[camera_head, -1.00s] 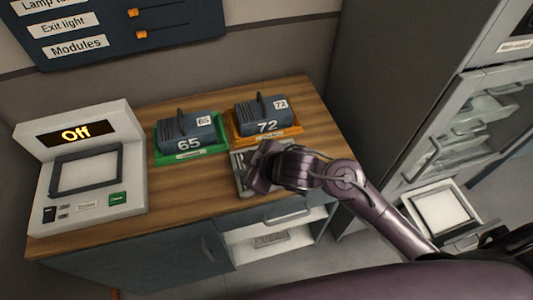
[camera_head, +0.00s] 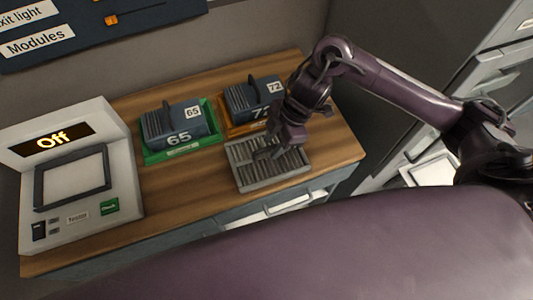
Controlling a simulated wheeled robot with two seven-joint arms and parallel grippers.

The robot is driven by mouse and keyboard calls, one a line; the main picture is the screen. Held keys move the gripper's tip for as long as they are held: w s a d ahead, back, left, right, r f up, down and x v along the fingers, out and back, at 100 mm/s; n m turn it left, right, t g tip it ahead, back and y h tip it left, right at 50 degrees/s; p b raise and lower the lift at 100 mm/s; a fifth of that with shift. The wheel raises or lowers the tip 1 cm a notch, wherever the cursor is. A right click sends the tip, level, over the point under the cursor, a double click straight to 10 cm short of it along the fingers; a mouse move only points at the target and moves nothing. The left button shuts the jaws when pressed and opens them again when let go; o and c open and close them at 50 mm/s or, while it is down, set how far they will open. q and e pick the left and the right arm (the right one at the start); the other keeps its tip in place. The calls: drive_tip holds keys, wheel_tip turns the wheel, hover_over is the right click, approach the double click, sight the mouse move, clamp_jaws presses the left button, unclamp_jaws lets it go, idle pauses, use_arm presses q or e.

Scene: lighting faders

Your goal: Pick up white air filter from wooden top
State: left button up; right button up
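The white air filter (camera_head: 262,174) looks pale grey, a flat framed piece with dark slats. It lies on the wooden top (camera_head: 190,190) near the front edge, in front of the orange tray. My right gripper (camera_head: 276,148) points down over the filter's back part, with its fingers at or just above the slats. I cannot tell whether the fingers touch it or how far apart they are. My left gripper is not in view.
A blue-grey module marked 65 (camera_head: 175,123) sits in a green tray, and one marked 72 (camera_head: 246,100) in an orange tray behind the filter. A white tester reading "Off" (camera_head: 120,160) stands at left. A partly open drawer (camera_head: 290,203) is below the front edge.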

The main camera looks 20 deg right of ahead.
sight(268, 148)
drive_tip(key=x, duration=0.2)
drive_tip(key=shift+w+a+f, duration=0.25)
drive_tip(key=shift+a, duration=0.05)
drive_tip(key=shift+a+f, duration=0.15)
drive_tip(key=shift+f, duration=0.35)
drive_tip(key=c, duration=0.7)
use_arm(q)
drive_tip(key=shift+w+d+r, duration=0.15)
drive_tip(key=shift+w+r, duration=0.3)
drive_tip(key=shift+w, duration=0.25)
use_arm(e)
clamp_jaws()
